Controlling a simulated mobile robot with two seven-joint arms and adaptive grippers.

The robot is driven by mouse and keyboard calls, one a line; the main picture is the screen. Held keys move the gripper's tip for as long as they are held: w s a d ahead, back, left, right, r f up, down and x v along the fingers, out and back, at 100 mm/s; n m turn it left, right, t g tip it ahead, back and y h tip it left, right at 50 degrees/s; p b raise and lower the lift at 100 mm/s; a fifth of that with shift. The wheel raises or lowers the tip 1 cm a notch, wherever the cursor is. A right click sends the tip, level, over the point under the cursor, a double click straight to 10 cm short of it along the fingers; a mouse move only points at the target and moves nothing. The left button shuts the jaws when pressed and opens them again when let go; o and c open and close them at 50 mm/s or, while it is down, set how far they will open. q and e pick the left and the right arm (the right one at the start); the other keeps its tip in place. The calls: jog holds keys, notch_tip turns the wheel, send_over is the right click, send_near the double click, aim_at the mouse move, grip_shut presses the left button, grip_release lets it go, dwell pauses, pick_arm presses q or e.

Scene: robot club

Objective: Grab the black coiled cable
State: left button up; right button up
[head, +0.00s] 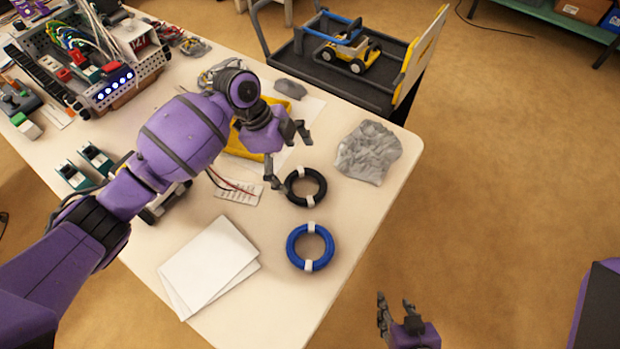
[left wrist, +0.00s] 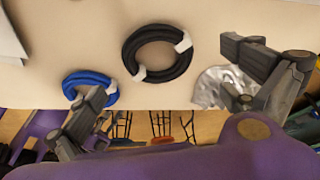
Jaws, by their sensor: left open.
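The black coiled cable (head: 305,187) lies flat on the table, a ring with white ties. It also shows in the left wrist view (left wrist: 157,55), between and beyond my fingers. My left gripper (head: 288,157) is open and empty, above the table just behind and left of the black coil, apart from it. In the left wrist view its two fingers (left wrist: 165,100) are spread wide. The blue coiled cable (head: 310,247) lies in front of the black one and shows at the left in the wrist view (left wrist: 90,89). My right gripper (head: 398,312) is open and empty, off the table's right side.
A crumpled grey bag (head: 368,152) lies right of the black coil. White sheets (head: 210,264) lie to the left front. A yellow tray (head: 243,143) is partly hidden behind my left arm. Electronics (head: 95,60) fill the back left. A cart (head: 350,68) stands behind the table.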

aim_at(309, 189)
pick_arm(q)
jog(key=x, duration=0.6)
jog(key=shift+s+d+f, duration=0.15)
jog(key=shift+s+d, duration=0.1)
jog(key=shift+s, duration=0.05)
jog(key=c, duration=1.1)
